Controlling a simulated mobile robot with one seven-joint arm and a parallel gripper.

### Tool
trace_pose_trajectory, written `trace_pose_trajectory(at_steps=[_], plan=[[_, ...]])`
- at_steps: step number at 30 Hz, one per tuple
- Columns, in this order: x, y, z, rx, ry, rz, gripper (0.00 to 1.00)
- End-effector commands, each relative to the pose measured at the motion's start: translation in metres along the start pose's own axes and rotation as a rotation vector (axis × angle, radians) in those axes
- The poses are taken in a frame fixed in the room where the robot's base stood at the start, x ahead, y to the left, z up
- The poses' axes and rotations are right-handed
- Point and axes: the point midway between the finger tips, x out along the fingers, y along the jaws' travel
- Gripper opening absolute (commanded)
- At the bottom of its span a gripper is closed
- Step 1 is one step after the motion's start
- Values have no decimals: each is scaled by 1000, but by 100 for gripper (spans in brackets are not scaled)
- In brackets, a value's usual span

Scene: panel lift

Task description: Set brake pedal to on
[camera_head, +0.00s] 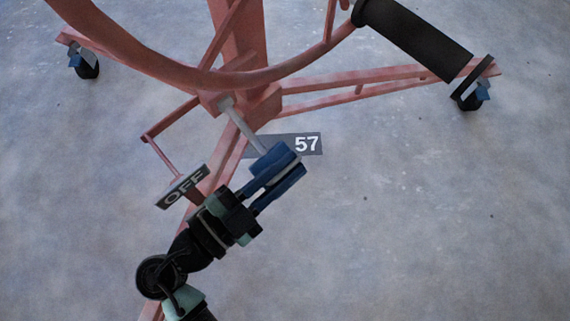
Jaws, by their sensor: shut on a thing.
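A pale grey lever (244,126), likely the brake pedal, slants down and right from the hub of the pink panel lift (240,50). Its lower end meets the blue fingers of my gripper (288,168), and the fingers hide that end. My gripper is shut on it, with the arm coming up from the bottom of the view. A dark plate reading "OFF" (183,187) sits left of my gripper, at the end of a thin pink rod. How far the lever is tilted cannot be told.
A curved pink bar with a black grip (415,38) crosses above. Pink legs spread out to casters at left (86,66) and right (472,95). The grey floor (430,220) is clear at right.

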Motion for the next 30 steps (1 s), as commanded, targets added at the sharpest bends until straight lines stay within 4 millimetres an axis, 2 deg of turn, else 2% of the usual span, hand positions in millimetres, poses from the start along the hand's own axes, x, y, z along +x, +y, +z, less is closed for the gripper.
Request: trace_pose_trajectory(at_steps=[12, 13, 17, 30], plan=[[-2, 0, 2, 0, -6, -1, 0], [-2, 0, 2, 0, -6, -1, 20], [-1, 1, 2, -1, -4, 0, 42], [0, 1, 1, -1, 1, 2, 42]])
